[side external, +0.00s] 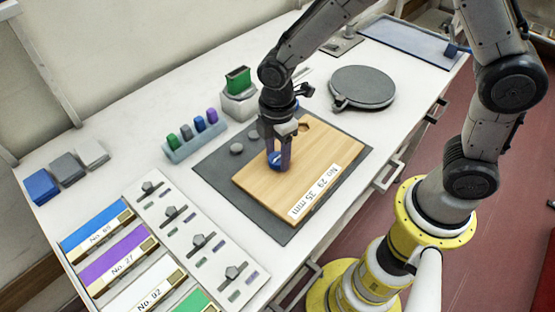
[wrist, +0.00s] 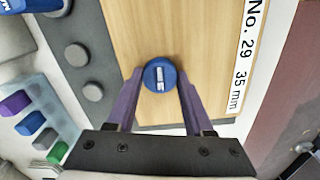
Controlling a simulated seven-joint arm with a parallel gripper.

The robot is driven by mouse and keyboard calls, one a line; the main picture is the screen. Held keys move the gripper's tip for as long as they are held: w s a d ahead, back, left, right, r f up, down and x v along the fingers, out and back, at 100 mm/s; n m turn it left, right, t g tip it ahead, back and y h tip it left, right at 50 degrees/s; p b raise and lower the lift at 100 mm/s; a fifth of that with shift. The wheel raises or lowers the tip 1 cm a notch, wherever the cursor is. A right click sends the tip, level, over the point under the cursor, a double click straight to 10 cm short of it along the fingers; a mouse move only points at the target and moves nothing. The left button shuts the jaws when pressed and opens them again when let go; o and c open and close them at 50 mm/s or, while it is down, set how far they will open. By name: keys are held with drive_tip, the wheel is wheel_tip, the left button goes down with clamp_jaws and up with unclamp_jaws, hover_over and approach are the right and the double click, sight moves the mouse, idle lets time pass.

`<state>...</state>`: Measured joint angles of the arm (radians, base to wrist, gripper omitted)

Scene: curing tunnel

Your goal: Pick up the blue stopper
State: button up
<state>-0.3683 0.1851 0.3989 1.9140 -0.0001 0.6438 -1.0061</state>
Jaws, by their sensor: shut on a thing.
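The blue stopper (wrist: 160,75) is a round blue piece with a pale bar on its top, seen from above in the wrist view. In the side external view the blue stopper (side external: 274,160) shows low between my fingers, at the wooden board (side external: 300,165). My gripper (wrist: 160,82) has its two purple fingers closed on either side of the stopper, touching it. In the side view my gripper (side external: 279,158) points straight down over the board. I cannot tell whether the stopper is clear of the board surface.
The board lies on a dark mat (side external: 219,168) and has a "No. 29 35 mm" label (side external: 314,191). Grey round pieces (side external: 237,148) lie beside it. A rack of coloured pieces (side external: 196,138), a grey round lidded disc (side external: 362,87) and a green-topped block (side external: 239,92) stand behind.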

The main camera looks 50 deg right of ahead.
sight(278, 158)
clamp_jaws()
drive_tip(key=shift+r, duration=0.1)
drive_tip(key=shift+r, duration=0.55)
wheel_tip(278, 158, up, 2)
drive_tip(key=shift+s+r, duration=0.1)
drive_tip(key=shift+r, duration=0.15)
drive_tip(key=s+d+r, duration=0.2)
drive_tip(key=s+r, duration=0.4)
drive_tip(key=r, duration=0.1)
drive_tip(key=s+d+r, duration=0.3)
drive_tip(key=s+r, duration=0.3)
drive_tip(key=r, duration=0.1)
drive_tip(key=shift+s, duration=0.4)
drive_tip(key=shift+r, duration=0.1)
